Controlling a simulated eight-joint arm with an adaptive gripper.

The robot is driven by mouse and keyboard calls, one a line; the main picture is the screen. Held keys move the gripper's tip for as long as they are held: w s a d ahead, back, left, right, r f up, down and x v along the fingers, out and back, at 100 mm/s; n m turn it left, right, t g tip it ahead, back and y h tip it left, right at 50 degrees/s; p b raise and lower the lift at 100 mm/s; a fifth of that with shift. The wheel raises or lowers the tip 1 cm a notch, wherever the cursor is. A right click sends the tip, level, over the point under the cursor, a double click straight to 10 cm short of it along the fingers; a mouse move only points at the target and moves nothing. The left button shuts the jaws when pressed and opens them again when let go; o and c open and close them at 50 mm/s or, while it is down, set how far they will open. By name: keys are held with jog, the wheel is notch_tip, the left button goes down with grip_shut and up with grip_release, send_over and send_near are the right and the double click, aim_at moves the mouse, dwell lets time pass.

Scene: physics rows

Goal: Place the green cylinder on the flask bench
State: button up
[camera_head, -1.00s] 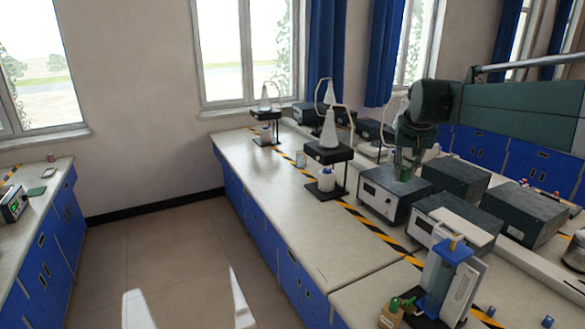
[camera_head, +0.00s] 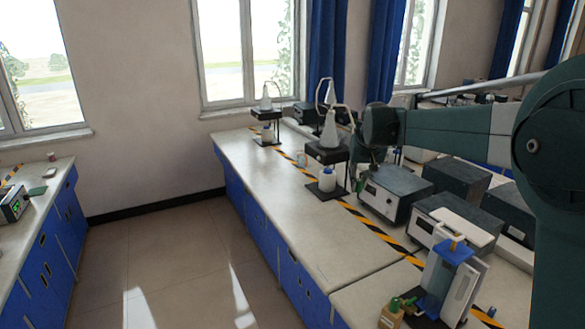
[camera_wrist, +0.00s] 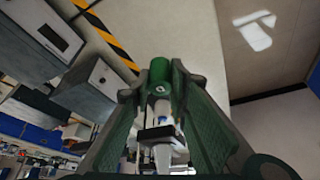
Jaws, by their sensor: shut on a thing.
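The green cylinder (camera_wrist: 160,72) is held between the fingertips of my gripper (camera_wrist: 158,88) in the wrist view. My gripper (camera_head: 363,172) is shut on it and hangs beside the nearer flask stand in the head view, where the cylinder is hard to make out. The flask bench (camera_head: 290,205) is the long pale top with blue cupboards. A conical flask (camera_head: 330,132) stands on the black stand (camera_head: 328,153), with a white bottle (camera_head: 327,180) below. A second flask and stand (camera_head: 266,113) are farther back.
Grey instrument boxes (camera_head: 392,190) stand right of the black-yellow stripe (camera_head: 372,226). A blue-topped device (camera_head: 450,265) stands near the front. The bench's left front stretch is clear. A side bench (camera_head: 40,190) is at far left.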

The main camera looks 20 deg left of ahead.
notch_tip(320, 180, down, 27)
jog(key=shift+r, duration=0.2)
jog(key=shift+f+b, duration=0.3)
jog(key=shift+f, duration=2.8)
jog(key=shift+f, duration=1.85)
jog(key=shift+f+b, duration=0.2)
jog(key=shift+b, duration=0.2)
jog(key=o, duration=0.9)
